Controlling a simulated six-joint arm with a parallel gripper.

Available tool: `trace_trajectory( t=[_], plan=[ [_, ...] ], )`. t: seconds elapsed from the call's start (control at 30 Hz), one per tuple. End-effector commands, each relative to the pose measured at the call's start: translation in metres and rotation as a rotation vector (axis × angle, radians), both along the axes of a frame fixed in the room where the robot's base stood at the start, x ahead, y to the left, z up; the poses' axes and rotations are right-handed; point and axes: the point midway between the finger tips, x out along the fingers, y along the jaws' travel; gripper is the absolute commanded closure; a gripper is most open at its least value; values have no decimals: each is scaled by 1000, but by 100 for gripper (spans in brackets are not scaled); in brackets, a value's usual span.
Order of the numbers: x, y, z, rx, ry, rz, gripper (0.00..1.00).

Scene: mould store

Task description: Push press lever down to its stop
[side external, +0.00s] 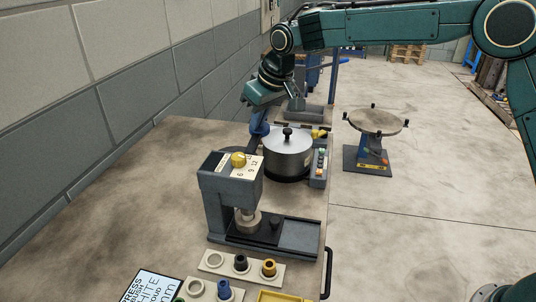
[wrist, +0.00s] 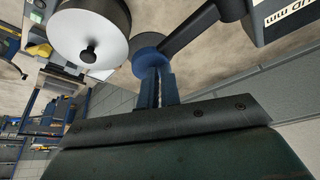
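The press (side external: 230,200) is a grey machine with a yellow knob and a marked dial on top, at the front of the table. Its dark lever (wrist: 193,33) reaches out from the press body, which shows at the top right of the wrist view. The lever ends in a round blue knob (wrist: 147,48), also seen in the side view (side external: 260,129). My gripper (wrist: 155,70) has its fingers together with only a thin slit between them and holds nothing. Its fingertips are at the blue knob; I cannot tell whether they touch.
A round metal pot (side external: 288,158) with a black lid knob stands close behind the press. A rack (side external: 240,266) with coloured pieces lies in front. A round-topped stand (side external: 375,124) is to the right. The wall runs along the left; the table between is clear.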

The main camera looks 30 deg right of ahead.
Motion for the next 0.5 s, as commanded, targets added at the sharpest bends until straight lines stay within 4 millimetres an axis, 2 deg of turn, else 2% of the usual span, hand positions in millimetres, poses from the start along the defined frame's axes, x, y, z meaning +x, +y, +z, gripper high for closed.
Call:
trace_trajectory(
  t=[0.03,0.5],
  plan=[
    [-4,2,-8,-5,21,8,100],
    [-4,2,-17,-5,21,8,100]
  ],
)
